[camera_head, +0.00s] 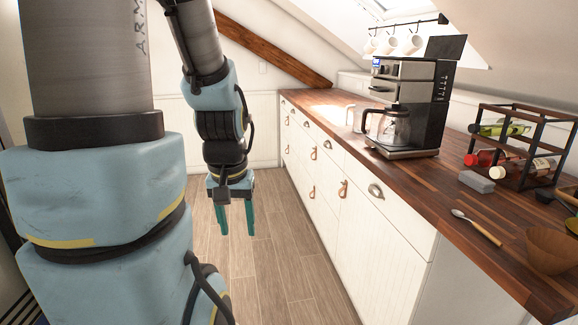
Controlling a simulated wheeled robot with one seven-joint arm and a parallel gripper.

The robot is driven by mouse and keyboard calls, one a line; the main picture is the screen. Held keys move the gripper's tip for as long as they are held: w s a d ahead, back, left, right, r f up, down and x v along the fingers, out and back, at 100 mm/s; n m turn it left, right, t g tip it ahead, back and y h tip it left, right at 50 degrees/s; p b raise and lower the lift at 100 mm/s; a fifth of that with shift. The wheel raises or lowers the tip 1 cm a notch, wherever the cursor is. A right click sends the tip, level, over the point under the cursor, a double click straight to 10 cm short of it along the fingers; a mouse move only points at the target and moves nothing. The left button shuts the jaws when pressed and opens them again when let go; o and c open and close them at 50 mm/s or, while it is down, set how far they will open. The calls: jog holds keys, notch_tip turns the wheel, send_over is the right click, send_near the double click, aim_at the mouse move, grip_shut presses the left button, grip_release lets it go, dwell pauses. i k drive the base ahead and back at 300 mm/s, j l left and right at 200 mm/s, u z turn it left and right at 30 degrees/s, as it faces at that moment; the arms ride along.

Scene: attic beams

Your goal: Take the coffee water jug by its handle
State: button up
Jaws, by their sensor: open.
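The coffee water jug is the glass carafe (390,129) that sits in the coffee maker (413,88) on the wooden counter. Its dark handle (370,121) points left, towards the counter's front edge. My gripper (236,219) hangs above the floor to the left of the counter, with its teal fingers pointing down. It is open and empty. It is well apart from the jug, lower in the picture and to its left.
White drawers and cabinets with protruding leather pulls (342,188) line the counter front. A bottle rack (525,150), a grey block (476,181), a spoon (477,227) and a wooden bowl (552,250) stand nearer on the counter (440,190). The wooden floor (275,270) is clear.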

aim_at(359, 107)
jog(key=i, duration=0.95)
jog(key=i+z, duration=0.1)
jog(key=i, duration=0.85)
